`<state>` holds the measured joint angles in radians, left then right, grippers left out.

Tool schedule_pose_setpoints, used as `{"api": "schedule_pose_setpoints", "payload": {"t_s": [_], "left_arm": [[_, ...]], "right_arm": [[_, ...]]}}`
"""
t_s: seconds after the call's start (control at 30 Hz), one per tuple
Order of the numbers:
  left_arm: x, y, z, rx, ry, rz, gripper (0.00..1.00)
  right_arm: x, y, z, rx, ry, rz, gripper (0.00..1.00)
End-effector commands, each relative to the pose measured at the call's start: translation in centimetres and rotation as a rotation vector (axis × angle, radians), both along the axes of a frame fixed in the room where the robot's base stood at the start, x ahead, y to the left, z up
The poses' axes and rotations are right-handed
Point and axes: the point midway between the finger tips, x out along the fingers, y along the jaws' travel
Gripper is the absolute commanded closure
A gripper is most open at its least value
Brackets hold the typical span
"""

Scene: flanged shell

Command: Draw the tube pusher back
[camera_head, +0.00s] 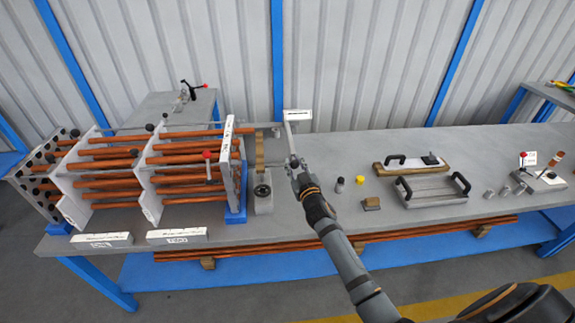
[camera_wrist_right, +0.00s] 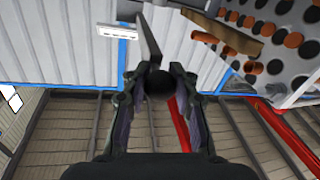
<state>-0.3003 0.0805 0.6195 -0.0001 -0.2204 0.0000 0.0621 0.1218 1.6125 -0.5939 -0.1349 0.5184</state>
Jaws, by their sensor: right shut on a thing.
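My right gripper (camera_head: 294,163) is just right of the flanged shell's end. In the right wrist view its two fingers (camera_wrist_right: 159,84) are closed around a dark round knob (camera_wrist_right: 160,86). The knob sits at the end of a flat grey bar (camera_wrist_right: 148,40), which also shows in the head view (camera_head: 290,138) with a white label (camera_head: 298,114) at its top. I take this to be the tube pusher; the label is too small to read. The perforated tube plate (camera_wrist_right: 275,40) with copper tube ends is beside it in the right wrist view. My left gripper is not in view.
The copper tube bundle (camera_head: 185,170) lies between upright plates on the left of the grey table (camera_head: 330,220). A small grey stand (camera_head: 263,195) is between bundle and gripper. A tray with black handles (camera_head: 430,188) and small parts are to the right.

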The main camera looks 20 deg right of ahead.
Motion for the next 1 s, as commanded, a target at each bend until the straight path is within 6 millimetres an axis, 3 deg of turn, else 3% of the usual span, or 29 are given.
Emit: {"api": "schedule_pose_setpoints", "payload": {"t_s": [0.1, 0.13, 0.3, 0.67, 0.77, 1.0], "left_arm": [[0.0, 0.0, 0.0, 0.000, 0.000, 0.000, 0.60], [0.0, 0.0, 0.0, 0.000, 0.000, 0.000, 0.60], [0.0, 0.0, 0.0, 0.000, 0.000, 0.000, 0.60], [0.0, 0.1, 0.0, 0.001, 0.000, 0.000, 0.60], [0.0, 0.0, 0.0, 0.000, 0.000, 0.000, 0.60], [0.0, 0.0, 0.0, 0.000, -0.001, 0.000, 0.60]], "right_arm": [[-0.1, 0.0, -0.3, -0.002, 0.006, -0.002, 1.00], [-0.1, 0.0, -0.3, -0.002, 0.006, -0.002, 0.72], [-0.1, 0.0, -0.2, -0.001, 0.005, -0.001, 0.49], [-0.5, 0.1, -0.2, -0.001, 0.003, -0.001, 0.49], [-2.1, 0.2, -0.3, 0.000, 0.004, 0.000, 0.49], [-8.0, 0.6, -0.2, -0.001, 0.006, 0.000, 0.49]]}}
